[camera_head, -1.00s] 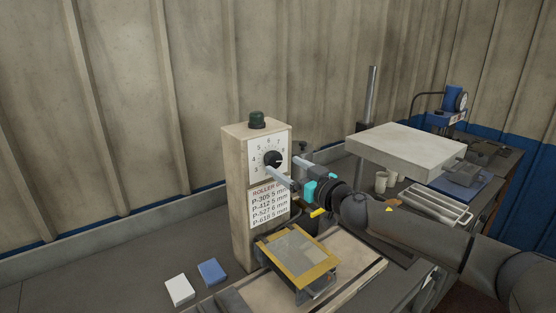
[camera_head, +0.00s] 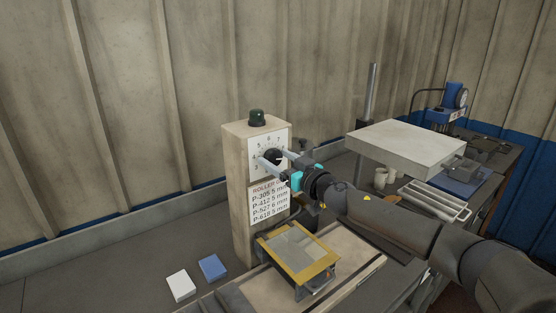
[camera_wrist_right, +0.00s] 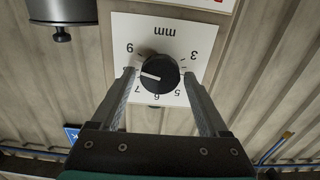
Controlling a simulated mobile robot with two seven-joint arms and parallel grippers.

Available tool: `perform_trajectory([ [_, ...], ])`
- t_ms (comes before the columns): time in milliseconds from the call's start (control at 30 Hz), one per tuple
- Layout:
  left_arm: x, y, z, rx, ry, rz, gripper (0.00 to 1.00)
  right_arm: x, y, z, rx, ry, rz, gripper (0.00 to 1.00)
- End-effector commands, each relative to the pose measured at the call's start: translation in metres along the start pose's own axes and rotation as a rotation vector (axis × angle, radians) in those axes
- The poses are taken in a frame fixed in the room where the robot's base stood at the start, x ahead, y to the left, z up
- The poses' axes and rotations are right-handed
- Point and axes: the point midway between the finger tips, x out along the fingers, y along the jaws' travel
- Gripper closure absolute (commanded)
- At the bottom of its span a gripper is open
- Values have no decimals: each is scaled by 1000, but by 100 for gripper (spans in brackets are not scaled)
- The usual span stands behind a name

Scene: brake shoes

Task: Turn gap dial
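The gap dial (camera_head: 272,156) is a round black knob on a white numbered plate, on the front of an upright beige box (camera_head: 238,190). In the right wrist view the dial (camera_wrist_right: 160,73) appears upside down with a white pointer line on its left part. My right gripper (camera_head: 272,157) is at the dial with its two fingers apart, one on each side of the knob. In the wrist view the right gripper (camera_wrist_right: 158,82) shows gaps between the fingers and the knob, so it looks open. My left gripper is not in view.
A dark green lamp (camera_head: 257,118) tops the box. A label (camera_head: 268,201) lists part codes and millimetres. A yellow-framed panel (camera_head: 298,253) lies below. White (camera_head: 180,286) and blue (camera_head: 212,268) blocks sit left. A grey slab (camera_head: 406,147) stands right.

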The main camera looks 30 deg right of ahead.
Motion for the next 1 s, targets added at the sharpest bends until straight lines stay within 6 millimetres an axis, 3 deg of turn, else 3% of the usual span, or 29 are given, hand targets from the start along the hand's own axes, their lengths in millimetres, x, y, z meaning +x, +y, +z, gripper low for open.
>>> perform_trajectory([
  [67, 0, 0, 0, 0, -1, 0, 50, 0, 0, 0, 0, 0, 0, 32],
  [633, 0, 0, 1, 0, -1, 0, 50, 0, 0, 0, 0, 0, 0, 96],
  [1000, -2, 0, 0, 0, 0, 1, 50, 0, 0, 0, -62, -1, -1, 96],
])
